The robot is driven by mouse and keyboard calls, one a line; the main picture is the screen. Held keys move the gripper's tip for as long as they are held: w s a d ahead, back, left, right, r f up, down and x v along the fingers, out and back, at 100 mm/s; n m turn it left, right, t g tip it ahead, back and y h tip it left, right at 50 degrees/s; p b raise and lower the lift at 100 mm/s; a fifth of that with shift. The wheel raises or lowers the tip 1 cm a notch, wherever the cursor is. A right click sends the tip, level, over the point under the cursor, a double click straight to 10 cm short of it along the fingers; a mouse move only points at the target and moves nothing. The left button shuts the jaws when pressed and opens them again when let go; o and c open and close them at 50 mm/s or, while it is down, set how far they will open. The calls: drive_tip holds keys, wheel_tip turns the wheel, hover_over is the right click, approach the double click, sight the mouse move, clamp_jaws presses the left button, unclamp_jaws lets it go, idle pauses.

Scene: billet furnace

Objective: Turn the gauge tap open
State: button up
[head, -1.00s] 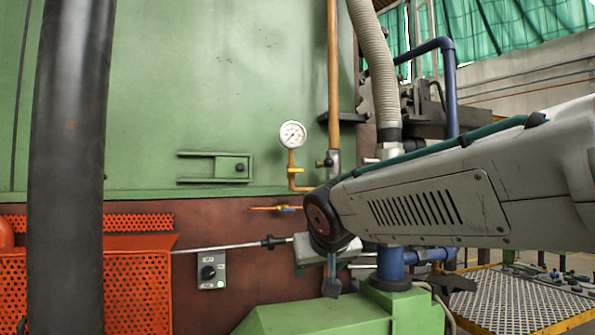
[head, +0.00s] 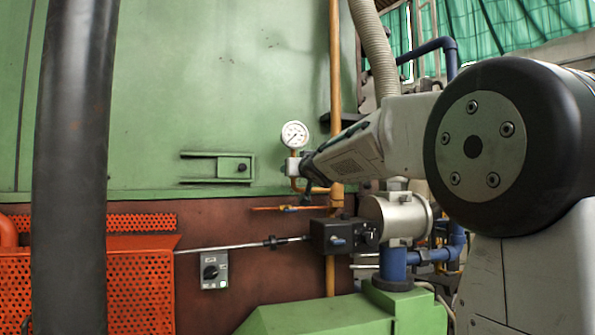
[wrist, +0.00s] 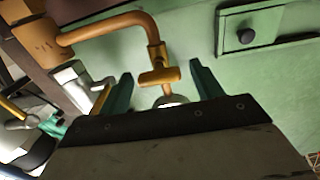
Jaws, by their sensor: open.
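My gripper (wrist: 160,68) is open, with one teal finger on each side of the tap handle and a visible gap to each. I cannot tell how far the fingers reach past the handle in depth. In the head view, the round white pressure gauge (head: 295,135) stands just above my gripper (head: 297,170), which covers the tap there. Part of a rounded pale thing shows behind the handle, near the gripper's dark body.
A thick orange pipe (head: 335,70) rises right of the gauge. A green bracket with a knob (head: 237,168) sits on the furnace wall to the left.

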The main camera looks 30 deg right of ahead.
drive_tip(key=shift+w, duration=0.25)
drive_tip(key=c, duration=1)
